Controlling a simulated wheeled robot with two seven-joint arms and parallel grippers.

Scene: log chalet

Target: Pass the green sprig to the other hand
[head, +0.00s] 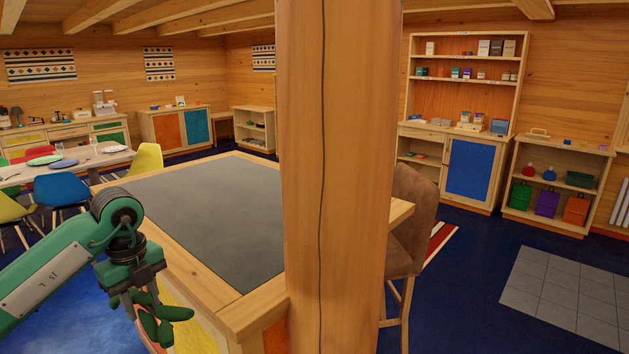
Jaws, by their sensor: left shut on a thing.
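My left gripper (147,300) hangs at the lower left, in front of the near left side of the counter. It is shut on the green sprig (163,318), which has dark green rounded leaves. The sprig sticks out below and to the right of the fingers. The fingers are partly hidden by the sprig and the wrist. My right gripper is not in view.
A thick wooden post (338,180) stands close in front, hiding part of the counter with its grey top (215,215). A brown chair (412,225) stands right of the post. Blue floor is open at the right. A dining table (75,167) is at the left.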

